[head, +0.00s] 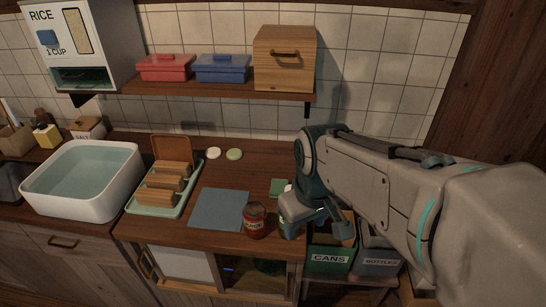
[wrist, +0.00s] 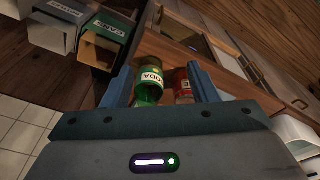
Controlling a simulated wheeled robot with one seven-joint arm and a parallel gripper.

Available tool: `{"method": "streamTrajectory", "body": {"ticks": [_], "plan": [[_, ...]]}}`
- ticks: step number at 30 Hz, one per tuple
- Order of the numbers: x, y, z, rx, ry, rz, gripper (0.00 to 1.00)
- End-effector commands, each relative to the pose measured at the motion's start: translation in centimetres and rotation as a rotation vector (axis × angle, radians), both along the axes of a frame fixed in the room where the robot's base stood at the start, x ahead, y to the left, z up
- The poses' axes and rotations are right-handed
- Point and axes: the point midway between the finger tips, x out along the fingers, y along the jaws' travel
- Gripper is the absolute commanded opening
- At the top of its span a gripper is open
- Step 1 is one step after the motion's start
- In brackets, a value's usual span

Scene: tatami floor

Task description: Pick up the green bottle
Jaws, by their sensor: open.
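The green bottle (wrist: 149,88) has a white label reading SODA and shows between the two fingers of my gripper (wrist: 160,76) in the wrist view. The fingers stand apart on either side of it, with a gap visible on its right. In the head view my gripper (head: 306,218) is over the counter's front right edge and hides most of the bottle. A red jar or can (head: 254,220) stands just left of my gripper; in the wrist view it shows close to the right finger (wrist: 182,86).
A bin marked CANS (head: 331,258) and a bin marked BOTTLES (head: 380,262) stand below, right of the counter. A shelf (head: 215,90) runs above.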

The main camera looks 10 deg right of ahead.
Motion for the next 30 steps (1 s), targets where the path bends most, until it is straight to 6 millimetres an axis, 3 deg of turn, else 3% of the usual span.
{"method": "streamTrajectory", "body": {"ticks": [1, 18, 24, 30], "plan": [[1.0, 0.0, 3.4, -0.018, 0.005, 0.106, 0.54], [9.8, 0.1, 9.2, -0.14, 0.095, 1.407, 0.54], [11.6, 0.0, 10.1, -0.143, 0.102, 1.689, 0.54], [12.1, 0.0, 9.4, -0.141, 0.104, 1.78, 0.54]]}}
